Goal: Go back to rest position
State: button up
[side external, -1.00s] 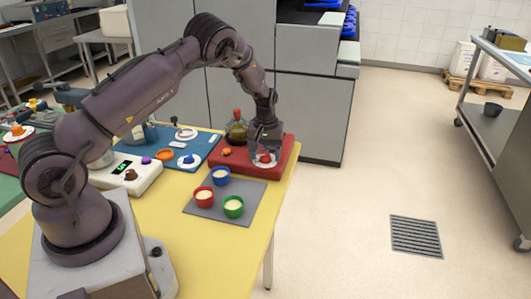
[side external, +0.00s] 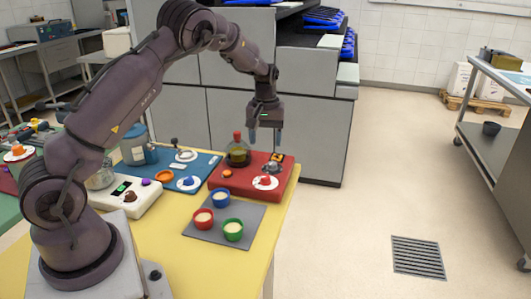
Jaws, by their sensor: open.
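My gripper (side external: 265,138) hangs open and empty above the back right of the red board (side external: 230,186), fingers pointing down. It is clear of everything below it. On the board stand a dark bottle with a red cap (side external: 237,153), an orange item (side external: 227,173), a white dish with a red knob (side external: 265,182) and a small metallic item (side external: 272,166).
A grey mat (side external: 238,238) near the front holds red (side external: 202,218), blue (side external: 220,198) and green (side external: 233,230) cups. A blue board (side external: 205,168), a white scale (side external: 140,198) and a blue-grey canister (side external: 136,148) stand to the left. Grey cabinets (side external: 310,130) rise behind the table.

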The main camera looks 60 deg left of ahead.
jog(key=shift+r, duration=0.45)
jog(key=s+d+r+m+t, duration=0.2)
jog(key=s+d+r+m, duration=0.3)
jog(key=s+d+r, duration=0.4)
jog(key=s+d+r+m+t, duration=0.3)
jog(key=s+d+r+m, duration=0.2)
jog(key=s, duration=1.1)
jog(key=d+r, duration=0.3)
jog(key=d, duration=0.3)
jog(key=shift+s+d+r+m+t, duration=0.15)
jog(key=shift+s+r+m+t, duration=0.15)
jog(key=shift+r+m, duration=0.1)
